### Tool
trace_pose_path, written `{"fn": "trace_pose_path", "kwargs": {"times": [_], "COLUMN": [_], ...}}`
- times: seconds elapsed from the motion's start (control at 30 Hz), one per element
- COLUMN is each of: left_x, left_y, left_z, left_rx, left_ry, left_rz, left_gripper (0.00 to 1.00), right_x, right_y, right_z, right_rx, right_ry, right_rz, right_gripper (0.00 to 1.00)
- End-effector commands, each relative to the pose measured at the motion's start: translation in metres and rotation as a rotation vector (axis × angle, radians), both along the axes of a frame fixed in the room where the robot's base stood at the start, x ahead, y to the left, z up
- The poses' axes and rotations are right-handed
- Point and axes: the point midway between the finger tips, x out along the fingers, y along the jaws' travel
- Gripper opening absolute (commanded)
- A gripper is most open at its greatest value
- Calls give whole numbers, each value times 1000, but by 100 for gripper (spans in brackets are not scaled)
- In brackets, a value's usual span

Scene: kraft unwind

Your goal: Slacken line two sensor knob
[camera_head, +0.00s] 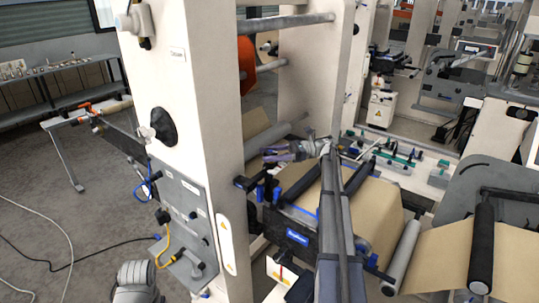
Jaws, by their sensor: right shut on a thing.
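My right gripper (275,156) is at the middle of the view, at the end of my arm that rises from the bottom centre. Its purple-grey fingers point left, close to the inner side of the white machine column, above the brown paper web. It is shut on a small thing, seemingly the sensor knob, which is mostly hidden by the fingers. Too little shows to tell how far the knob is turned. My left gripper is out of view; only a grey link of mine shows at the bottom left.
The white column (180,80) stands left of the gripper, with a grey panel (183,215) of cables and fittings. Brown kraft paper (375,215) runs below and right over rollers (404,256). Blue-knobbed clamps (276,195) sit just below. A bench (60,68) stands far left.

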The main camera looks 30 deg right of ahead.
Motion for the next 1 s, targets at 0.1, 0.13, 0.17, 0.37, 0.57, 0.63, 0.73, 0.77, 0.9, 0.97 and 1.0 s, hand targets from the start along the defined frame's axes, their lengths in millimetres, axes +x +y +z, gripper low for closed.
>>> {"fn": "trace_pose_path", "kwargs": {"times": [0.1, 0.13, 0.17, 0.37, 0.57, 0.63, 0.73, 0.77, 0.9, 0.97, 1.0], "left_x": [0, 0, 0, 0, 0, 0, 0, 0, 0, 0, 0], "left_y": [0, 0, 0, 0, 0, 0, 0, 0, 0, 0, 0], "left_z": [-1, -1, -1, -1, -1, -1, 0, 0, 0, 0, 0], "left_rx": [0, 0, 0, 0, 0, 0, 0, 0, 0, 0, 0], "left_ry": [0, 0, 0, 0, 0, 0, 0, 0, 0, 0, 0], "left_rz": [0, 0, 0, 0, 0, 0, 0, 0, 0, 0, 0], "left_gripper": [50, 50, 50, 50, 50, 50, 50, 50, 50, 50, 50], "right_x": [-1, -1, -2, -2, -1, -1, -1, -1, -1, 0, 0], "right_y": [1, 1, 1, 2, 1, 1, 1, 1, 1, 1, 1], "right_z": [-3, -3, -3, -3, -3, -2, -2, -2, -1, -1, -1], "right_rx": [-8, -8, -8, -8, -7, -6, -5, -5, -4, -4, -4], "right_ry": [7, 7, 7, 7, 6, 5, 5, 5, 3, 3, 3], "right_rz": [12, 13, 13, 13, 11, 11, 10, 10, 9, 9, 9], "right_gripper": [6, 6, 6, 6, 75, 83, 92, 92, 92, 92, 92]}}
